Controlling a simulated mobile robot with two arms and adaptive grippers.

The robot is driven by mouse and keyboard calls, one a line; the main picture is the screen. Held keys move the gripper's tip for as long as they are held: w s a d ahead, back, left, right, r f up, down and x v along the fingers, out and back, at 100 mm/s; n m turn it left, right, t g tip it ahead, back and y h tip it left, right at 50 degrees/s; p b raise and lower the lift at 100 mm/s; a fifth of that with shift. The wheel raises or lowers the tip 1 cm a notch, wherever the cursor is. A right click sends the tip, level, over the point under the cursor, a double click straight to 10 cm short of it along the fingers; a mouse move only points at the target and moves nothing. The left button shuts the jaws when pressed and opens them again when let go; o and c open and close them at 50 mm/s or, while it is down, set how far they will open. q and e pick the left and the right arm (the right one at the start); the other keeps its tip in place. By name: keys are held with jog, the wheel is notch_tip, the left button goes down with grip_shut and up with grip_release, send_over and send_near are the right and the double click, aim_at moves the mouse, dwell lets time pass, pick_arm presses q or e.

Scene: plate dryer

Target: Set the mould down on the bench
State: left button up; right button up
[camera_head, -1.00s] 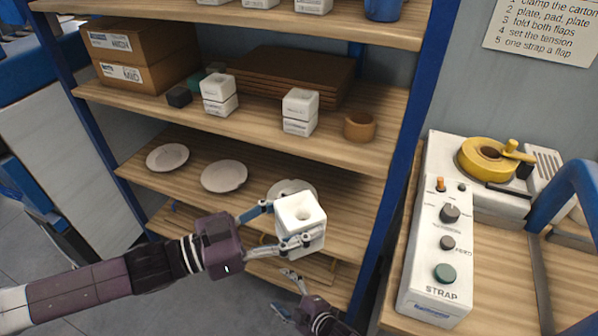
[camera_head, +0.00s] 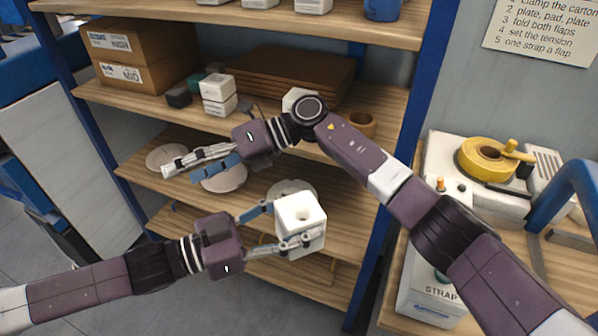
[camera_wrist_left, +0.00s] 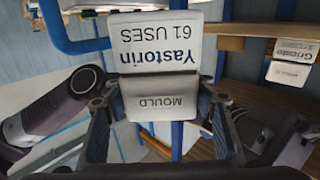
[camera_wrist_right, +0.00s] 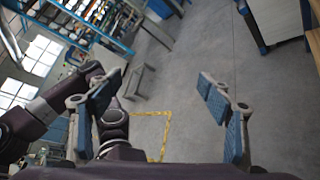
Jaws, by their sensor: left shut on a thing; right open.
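The mould (camera_head: 301,222), a white block with a round hole in its top, is between the fingers of my left gripper (camera_head: 284,226), in the air in front of the lower shelves. The left wrist view shows its labelled side (camera_wrist_left: 158,60) reading "Yastorin 61 USES" and "MOULD", with fingers on both sides. My right gripper (camera_head: 178,165) is in front of the plate shelf, apart from the mould. The right wrist view shows it open and empty (camera_wrist_right: 222,95). The wooden bench (camera_head: 572,278) is at the right, partly hidden by my right arm.
A strapping machine with a yellow reel (camera_head: 492,157) and a control box (camera_head: 425,300) take up part of the bench. A blue frame (camera_head: 575,185) rises at its right. The rack holds plates (camera_head: 222,180), white blocks (camera_head: 218,88) and cartons (camera_head: 125,42).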

pick_arm(q)
jog(key=shift+r, duration=0.1)
pick_arm(e)
jog(key=s+d+r+h, duration=0.3)
jog(key=s, duration=0.1)
jog(key=m+t+h, duration=0.4)
jog(key=m+h, duration=0.2)
jog(key=h, duration=0.5)
send_near(299, 222)
jog(key=shift+w+f, duration=1.1)
jog(key=shift+w, duration=0.1)
notch_tip(299, 222, down, 12)
jog(key=shift+d+r, duration=0.1)
jog(key=c, duration=1.8)
pick_arm(q)
jog(key=o, duration=1.5)
jog(key=shift+c, duration=0.2)
pick_arm(e)
jog(key=shift+o, duration=0.2)
pick_arm(q)
jog(key=o, duration=0.3)
